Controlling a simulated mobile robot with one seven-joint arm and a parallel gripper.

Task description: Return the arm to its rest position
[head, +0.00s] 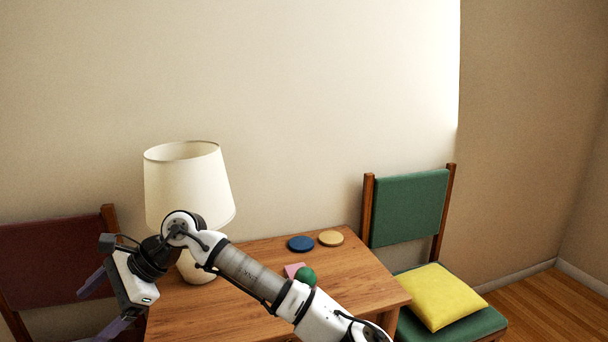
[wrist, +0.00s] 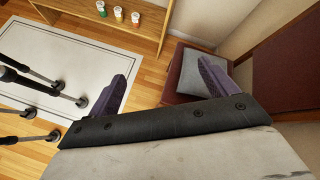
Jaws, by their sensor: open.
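My gripper (head: 98,305) is at the lower left of the head view, held out beyond the left side of the wooden table. Its two purple fingers are spread apart with nothing between them. In the wrist view the fingers (wrist: 162,70) are also wide apart and empty, above the floor and a dark red seat. My arm reaches across the front of the table from the lower right and bends at the wrist in front of the lamp. It hides part of the tabletop and the lamp base.
The table (head: 250,255) holds a cream lamp (head: 187,185), a blue disc (head: 300,243), a yellow disc (head: 331,238), a pink block (head: 293,270) and a green ball (head: 307,276). A red chair (head: 55,260) stands left, a green chair (head: 408,208) with yellow cushion (head: 437,296) right.

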